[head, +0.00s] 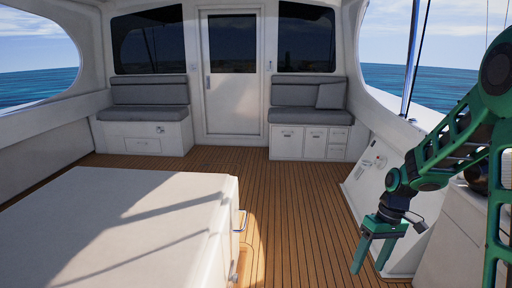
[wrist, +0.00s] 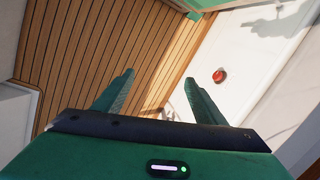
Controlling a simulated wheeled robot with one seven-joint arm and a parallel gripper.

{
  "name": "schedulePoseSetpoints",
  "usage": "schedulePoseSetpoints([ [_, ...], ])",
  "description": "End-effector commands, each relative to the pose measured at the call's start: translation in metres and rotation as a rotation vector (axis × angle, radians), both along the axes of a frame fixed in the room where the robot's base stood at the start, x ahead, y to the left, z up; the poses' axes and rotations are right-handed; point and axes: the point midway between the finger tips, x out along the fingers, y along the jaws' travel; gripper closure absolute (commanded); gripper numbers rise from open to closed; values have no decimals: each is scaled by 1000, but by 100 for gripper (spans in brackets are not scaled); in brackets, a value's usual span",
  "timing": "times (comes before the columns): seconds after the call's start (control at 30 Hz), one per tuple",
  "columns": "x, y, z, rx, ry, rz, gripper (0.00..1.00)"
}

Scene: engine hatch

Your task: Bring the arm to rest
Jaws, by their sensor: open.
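My green arm reaches in from the right side of the head view, bent at the elbow. My gripper (head: 368,270) hangs at its end with the fingers pointing down, over the plank deck beside the white side panel. In the wrist view my gripper (wrist: 160,88) shows two green fingers spread apart with nothing between them. Plank floor (wrist: 95,50) and white panel surface lie beyond the fingertips. I see no object held.
A large white box (head: 110,225) with a metal handle fills the left front. Grey-cushioned benches (head: 150,92) flank a white door (head: 232,75) at the back. A red round button (wrist: 218,76) sits on the white panel (head: 365,190). The middle deck is clear.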

Motion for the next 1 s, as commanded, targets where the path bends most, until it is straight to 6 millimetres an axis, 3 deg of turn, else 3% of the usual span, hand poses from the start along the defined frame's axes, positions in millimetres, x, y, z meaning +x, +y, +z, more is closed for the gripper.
schedulePoseSetpoints([
  [0.03, -10, -8, 15, -27, -8, -39, 35],
  [0.2, -49, -33, 54, -105, -13, -178, 35],
  [0.5, -129, -64, 106, -204, -27, -441, 35],
  [0.8, -214, -79, 132, -250, -36, -705, 35],
  [1.0, -248, -81, 135, -257, -36, -815, 35],
])
